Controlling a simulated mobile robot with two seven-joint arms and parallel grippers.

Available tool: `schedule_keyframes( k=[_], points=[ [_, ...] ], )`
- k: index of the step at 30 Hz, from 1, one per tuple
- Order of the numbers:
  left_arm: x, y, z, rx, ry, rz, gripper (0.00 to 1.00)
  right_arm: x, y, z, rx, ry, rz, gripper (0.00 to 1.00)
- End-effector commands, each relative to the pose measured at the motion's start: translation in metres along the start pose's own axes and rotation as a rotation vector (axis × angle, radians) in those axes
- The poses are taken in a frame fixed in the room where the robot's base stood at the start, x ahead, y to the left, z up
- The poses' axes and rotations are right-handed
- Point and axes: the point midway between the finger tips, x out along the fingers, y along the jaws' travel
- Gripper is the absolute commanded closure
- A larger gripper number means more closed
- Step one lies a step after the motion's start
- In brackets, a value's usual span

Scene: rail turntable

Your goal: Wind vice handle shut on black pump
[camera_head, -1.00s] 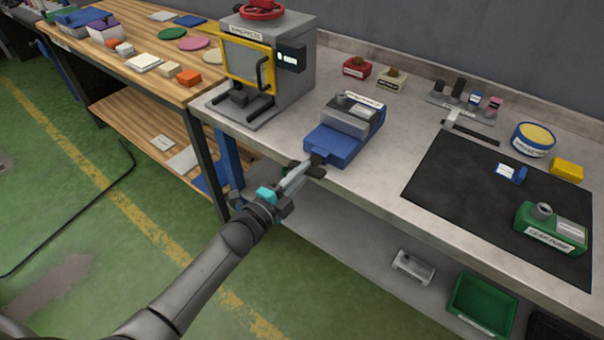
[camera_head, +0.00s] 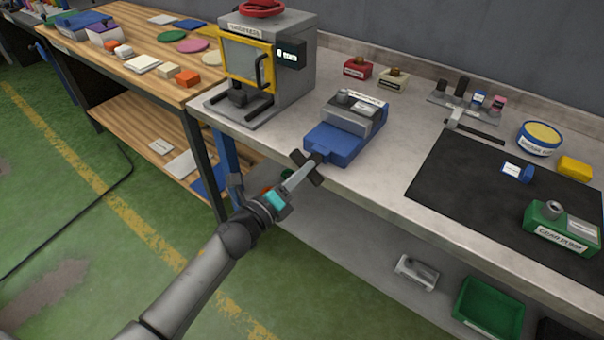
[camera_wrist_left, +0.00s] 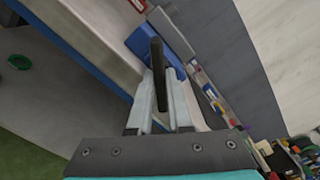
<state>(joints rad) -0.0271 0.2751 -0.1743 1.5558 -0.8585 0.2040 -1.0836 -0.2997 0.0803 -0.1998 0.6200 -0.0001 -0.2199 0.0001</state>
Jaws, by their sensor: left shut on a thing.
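The blue vice (camera_head: 338,143) stands at the front edge of the grey bench. A grey pump-like body (camera_head: 352,117) with a round port and a white label sits in it; it looks grey rather than black. The dark vice handle (camera_head: 307,166) sticks out in front, past the bench edge. My left gripper (camera_head: 306,172) is shut on the handle. In the left wrist view, the handle bar (camera_wrist_left: 158,75) stands between the two pale fingers of my left gripper (camera_wrist_left: 160,85), with the blue vice (camera_wrist_left: 141,42) beyond. My right gripper is out of view.
A grey press (camera_head: 285,85) with a yellow guard stands left of the vice. A black mat (camera_head: 450,190) with a green pump (camera_head: 560,235) lies to the right. A green bin (camera_head: 488,305) is on the lower shelf. Bench space right of the vice is clear.

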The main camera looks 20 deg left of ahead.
Motion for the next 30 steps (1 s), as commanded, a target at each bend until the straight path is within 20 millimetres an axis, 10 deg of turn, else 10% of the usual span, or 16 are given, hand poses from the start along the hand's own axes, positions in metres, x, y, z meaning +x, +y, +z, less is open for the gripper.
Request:
schedule_keyframes(
  k=[23,24,30],
  points=[
    [-0.0004,0.0004,-0.0011,0.098,0.003,0.001,1.00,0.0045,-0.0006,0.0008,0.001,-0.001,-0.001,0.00],
    [-0.0004,0.0004,-0.0011,0.097,0.003,0.001,0.78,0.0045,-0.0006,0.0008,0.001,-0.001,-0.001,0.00],
    [-0.0003,0.0003,-0.0007,0.096,0.002,0.001,0.56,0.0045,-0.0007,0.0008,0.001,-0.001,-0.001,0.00]
  ],
)
